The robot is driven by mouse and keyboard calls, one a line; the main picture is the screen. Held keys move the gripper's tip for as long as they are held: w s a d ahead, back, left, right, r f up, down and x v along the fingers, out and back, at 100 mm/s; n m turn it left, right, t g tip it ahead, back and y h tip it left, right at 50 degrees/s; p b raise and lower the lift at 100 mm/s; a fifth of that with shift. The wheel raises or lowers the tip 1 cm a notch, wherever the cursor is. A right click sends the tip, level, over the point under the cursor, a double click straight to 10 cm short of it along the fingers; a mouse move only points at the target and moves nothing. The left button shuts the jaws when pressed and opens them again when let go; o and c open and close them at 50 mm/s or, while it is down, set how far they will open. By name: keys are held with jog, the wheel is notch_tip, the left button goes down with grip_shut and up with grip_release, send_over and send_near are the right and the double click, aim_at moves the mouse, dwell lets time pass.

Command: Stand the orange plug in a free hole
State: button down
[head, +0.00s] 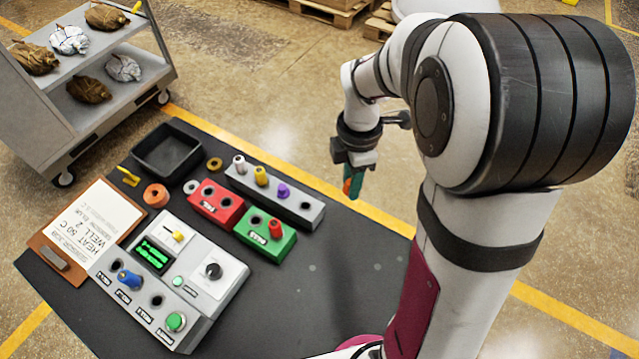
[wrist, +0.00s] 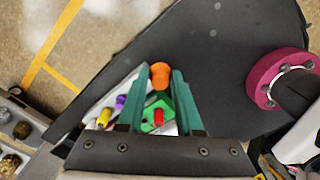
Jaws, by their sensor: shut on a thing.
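My gripper (head: 352,186) hangs in the air beyond the right end of the grey rack, teal fingers pointing down. It is shut on the orange plug (wrist: 160,75), which sits between the fingertips in the wrist view; in the head view only a sliver of it shows beside the fingers. The grey rack (head: 240,183) holds a white, a yellow and a purple plug, with an empty hole at its right end. The green block (head: 264,238) has one empty hole and a red plug (head: 276,228).
A control panel (head: 205,285) with a blue plug, empty wells and a green button stands in front. A clipboard (head: 95,225), a black tray (head: 172,150), an orange ring (head: 156,195) and small rings lie left. The mat's right side is clear.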

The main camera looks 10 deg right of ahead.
jog(key=a+r+n, duration=0.2)
jog(key=a+n, duration=0.4)
jog(key=a, duration=1.4)
jog(key=shift+s+a+f+n, duration=0.95)
jog(key=shift+s+a, duration=0.95)
jog(key=shift+a, duration=1.3)
jog(key=shift+s+a+f+n, duration=0.95)
jog(key=shift+s+a, duration=0.9)
jog(key=shift+a, duration=1.35)
jog(key=shift+s+a+f+n, duration=0.9)
jog(key=shift+s+a, duration=1)
jog(key=shift+a, duration=1.3)
jog(key=shift+f, duration=0.2)
jog(key=shift+f, duration=0.55)
jog(key=shift+f, duration=0.15)
